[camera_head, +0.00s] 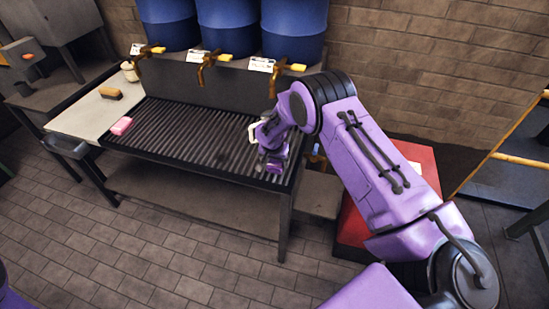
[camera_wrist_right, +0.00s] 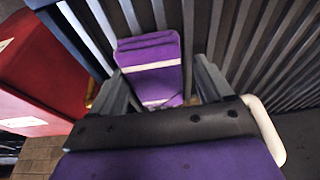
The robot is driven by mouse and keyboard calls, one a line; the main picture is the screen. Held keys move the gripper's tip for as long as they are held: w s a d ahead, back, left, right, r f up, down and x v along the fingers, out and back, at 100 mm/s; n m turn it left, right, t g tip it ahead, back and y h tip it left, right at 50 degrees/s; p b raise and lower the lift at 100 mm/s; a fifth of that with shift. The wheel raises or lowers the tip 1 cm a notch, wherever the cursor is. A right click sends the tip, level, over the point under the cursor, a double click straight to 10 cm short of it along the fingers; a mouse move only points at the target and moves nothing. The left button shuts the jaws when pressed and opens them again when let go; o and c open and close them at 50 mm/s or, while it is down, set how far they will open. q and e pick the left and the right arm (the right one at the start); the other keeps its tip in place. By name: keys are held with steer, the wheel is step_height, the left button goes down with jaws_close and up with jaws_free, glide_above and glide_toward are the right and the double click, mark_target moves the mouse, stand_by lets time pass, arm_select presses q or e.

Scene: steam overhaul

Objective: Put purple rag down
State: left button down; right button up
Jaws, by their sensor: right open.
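The purple rag (camera_wrist_right: 150,52), folded with pale stripes, lies on the ribbed dark rack in the right wrist view. My right gripper (camera_wrist_right: 160,80) is open, with one finger on each side of the rag's near part. No clear contact between fingers and rag shows. In the head view my right gripper (camera_head: 271,163) is at the rack's right end, and I cannot clearly tell the rag from the purple wrist there. My left gripper is not in view.
The ribbed rack (camera_head: 190,130) has free room left of my gripper. A pink block (camera_head: 122,126) lies at its left end, and a tan brush (camera_head: 110,93) on the pale board. Blue barrels (camera_head: 228,25) with taps stand behind. A red cabinet (camera_wrist_right: 38,65) stands close beside the rack.

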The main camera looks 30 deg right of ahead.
mark_target(277, 163)
steer(key=shift+s+d+r+p, duration=0.15)
steer(key=shift+s+r+p, duration=0.1)
steer(key=shift+s+p, duration=0.3)
step_height(277, 163, up, 3)
steer(key=shift+r+b, duration=0.1)
steer(key=shift+b, duration=0.5)
arm_select(q)
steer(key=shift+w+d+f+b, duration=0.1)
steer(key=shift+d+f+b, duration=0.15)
steer(key=shift+b, duration=0.1)
arm_select(e)
steer(key=v, duration=0.8)
steer(key=shift+a+r, duration=0.2)
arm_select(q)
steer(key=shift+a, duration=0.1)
arm_select(e)
steer(key=shift+a, duration=0.1)
steer(key=shift+w, duration=0.1)
